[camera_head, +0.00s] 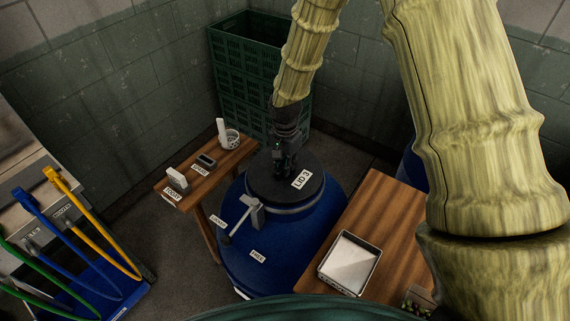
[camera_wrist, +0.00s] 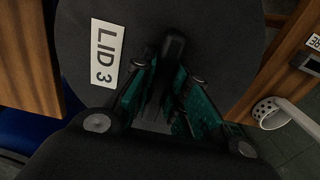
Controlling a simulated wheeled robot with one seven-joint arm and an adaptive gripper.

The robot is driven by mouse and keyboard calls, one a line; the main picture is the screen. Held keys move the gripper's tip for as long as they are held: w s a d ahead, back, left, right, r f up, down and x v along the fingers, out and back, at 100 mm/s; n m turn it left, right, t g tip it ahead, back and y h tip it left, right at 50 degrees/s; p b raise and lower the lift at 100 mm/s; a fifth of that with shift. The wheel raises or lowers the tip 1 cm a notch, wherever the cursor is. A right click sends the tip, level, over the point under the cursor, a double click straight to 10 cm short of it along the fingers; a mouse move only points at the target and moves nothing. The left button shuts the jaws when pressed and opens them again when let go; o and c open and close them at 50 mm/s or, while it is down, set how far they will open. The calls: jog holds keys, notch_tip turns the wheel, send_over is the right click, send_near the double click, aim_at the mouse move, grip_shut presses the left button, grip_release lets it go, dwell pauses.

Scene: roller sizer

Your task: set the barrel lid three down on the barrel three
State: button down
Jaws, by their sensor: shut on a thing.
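The barrel lid three (camera_head: 262,182) is a dark round lid with a white "LID 3" label. In the head view it lies over the top of the blue barrel (camera_head: 285,245). Whether it sits fully on the rim or hovers slightly cannot be told. My gripper (camera_head: 285,172) is above the lid, its fingers shut on the lid's central handle. In the wrist view the lid (camera_wrist: 210,25) fills the upper middle and the fingers (camera_wrist: 165,85) close around the dark handle. A metal clamp lever (camera_head: 254,214) shows on the barrel's front, with white labels near it.
A wooden table (camera_head: 228,165) with a mortar and small items stands left of the barrel. Another wooden table (camera_head: 385,225) with a metal tray (camera_head: 349,263) stands right. Green crates (camera_head: 232,95) are stacked behind.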

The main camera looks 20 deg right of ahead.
jog(key=shift+f, duration=0.5)
jog(key=c, duration=1.4)
grip_release()
jog(key=shift+r, duration=0.15)
jog(key=shift+r, duration=0.65)
jog(key=shift+r+b, duration=2.05)
jog(key=shift+r, duration=3.8)
jog(key=shift+r, duration=0.1)
